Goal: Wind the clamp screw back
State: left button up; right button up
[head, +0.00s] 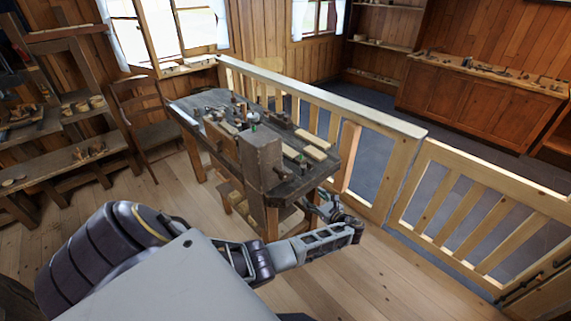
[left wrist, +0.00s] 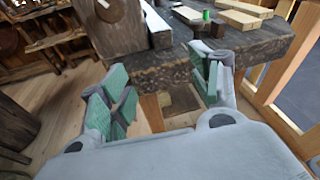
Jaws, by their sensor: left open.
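The dark wooden workbench (head: 297,188) stands by the railing, with a thick upright wooden block (head: 262,165) at its near end. I cannot make out the clamp screw for certain; a round wooden part (left wrist: 107,9) shows on the block's face at the top of the left wrist view. My left gripper (head: 335,207) is low beside the bench's near right corner. In the left wrist view my left gripper (left wrist: 162,92) has its green-padded fingers wide apart with nothing between them, below the bench edge (left wrist: 165,72). My right gripper is not in view.
Wooden pieces (head: 305,152) and small tools lie on the bench top. A light wooden railing (head: 400,130) runs close behind the bench and to the right. A chair (head: 140,110) and shelves (head: 70,160) stand left. The plank floor (head: 400,285) in front is clear.

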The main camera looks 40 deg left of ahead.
pick_arm(q)
jog(key=s+r+m+g+y, duration=0.1)
jog(key=s+r+g+y, duration=0.1)
jog(key=s+r, duration=0.2)
jog(key=shift+a+r+m+g+y, duration=0.2)
jog(key=shift+r+m+g+y, duration=0.15)
jog(key=shift+r, duration=0.4)
